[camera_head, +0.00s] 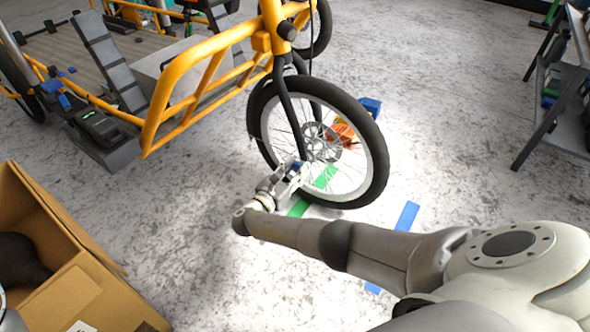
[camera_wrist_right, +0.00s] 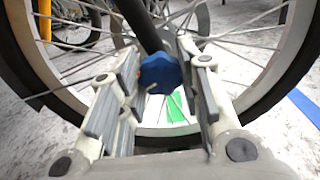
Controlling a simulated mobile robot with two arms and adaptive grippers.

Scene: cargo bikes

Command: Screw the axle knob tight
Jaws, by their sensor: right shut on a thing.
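The blue axle knob (camera_wrist_right: 160,74) has a lobed rim and sits at the lower end of the dark fork leg, at the hub of the front wheel (camera_head: 376,150). In the head view the gripper mostly hides the knob. My left gripper is not in view.
The yellow cargo bike frame (camera_head: 200,62) stands behind the wheel. An open cardboard box (camera_head: 70,290) is at lower left. A grey metal shelf (camera_head: 548,118) is at right. Green and blue tape strips (camera_head: 406,216) mark the floor, which is clear between wheel and shelf.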

